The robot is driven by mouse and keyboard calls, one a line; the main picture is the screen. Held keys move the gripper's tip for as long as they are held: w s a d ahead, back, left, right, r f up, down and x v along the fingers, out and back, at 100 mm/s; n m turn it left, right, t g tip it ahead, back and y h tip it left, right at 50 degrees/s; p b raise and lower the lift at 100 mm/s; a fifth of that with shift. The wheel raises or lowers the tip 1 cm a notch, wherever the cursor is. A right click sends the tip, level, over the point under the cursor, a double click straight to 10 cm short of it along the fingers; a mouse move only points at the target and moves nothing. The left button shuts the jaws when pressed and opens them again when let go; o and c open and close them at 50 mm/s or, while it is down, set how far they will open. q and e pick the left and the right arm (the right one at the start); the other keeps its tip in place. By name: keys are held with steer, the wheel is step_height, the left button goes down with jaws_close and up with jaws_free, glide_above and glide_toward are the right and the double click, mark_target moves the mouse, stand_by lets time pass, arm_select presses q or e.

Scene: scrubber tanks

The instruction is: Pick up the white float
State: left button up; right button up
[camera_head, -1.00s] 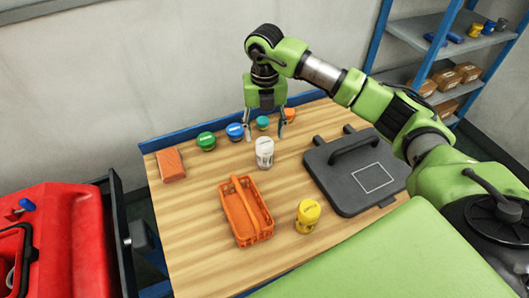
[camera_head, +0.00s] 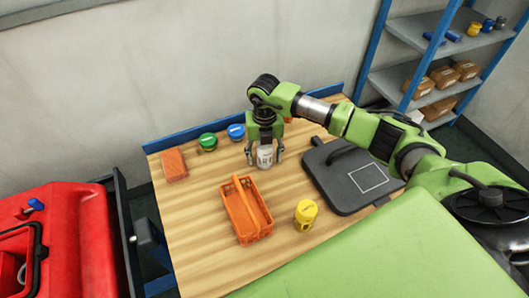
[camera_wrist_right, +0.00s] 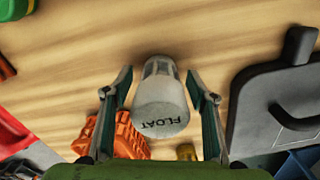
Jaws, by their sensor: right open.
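The white float (camera_head: 265,158) is a small cylinder standing on the wooden table. My left gripper is not in view.
An orange basket (camera_head: 238,222) and a yellow cylinder (camera_head: 306,214) stand nearer the front. A dark grey lidded case (camera_head: 338,196) lies to the right. Green (camera_head: 208,141) and blue (camera_head: 236,131) round pieces and an orange-brown block (camera_head: 173,165) are behind and left.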

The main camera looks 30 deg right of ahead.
steer(key=c, duration=1.2)
steer(key=shift+r, duration=0.15)
